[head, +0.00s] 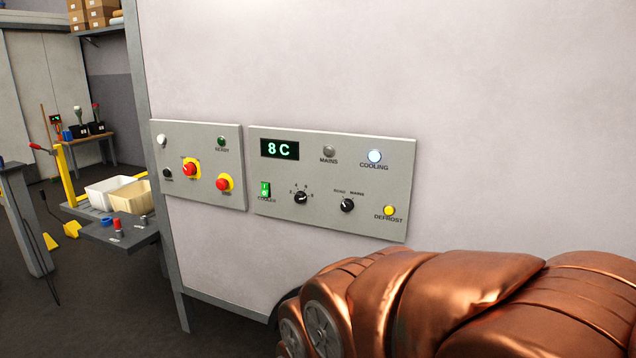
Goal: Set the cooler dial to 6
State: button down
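The cooler dial (300,198) is a small black knob on the right-hand grey control panel (340,222). Small numbers are set around its upper side. Its light pointer line seems to lie toward the right, near the last number, but it is too small to read surely. The display (279,149) above the dial reads 8 C in green. The green cooler switch (265,189) is lit, left of the dial. My copper-coloured arm fills the lower right, below the panel and apart from it. My gripper is not in view.
A second black knob (347,205), a yellow defrost button (389,211) and a lit cooling lamp (374,156) share the panel. The left panel (205,140) has red buttons. The wall above is clear.

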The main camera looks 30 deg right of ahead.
aim_at(300, 197)
jog(key=k, duration=0.5)
jog(key=u, duration=0.55)
jog(key=i, duration=1.45)
jog(key=z, duration=0.55)
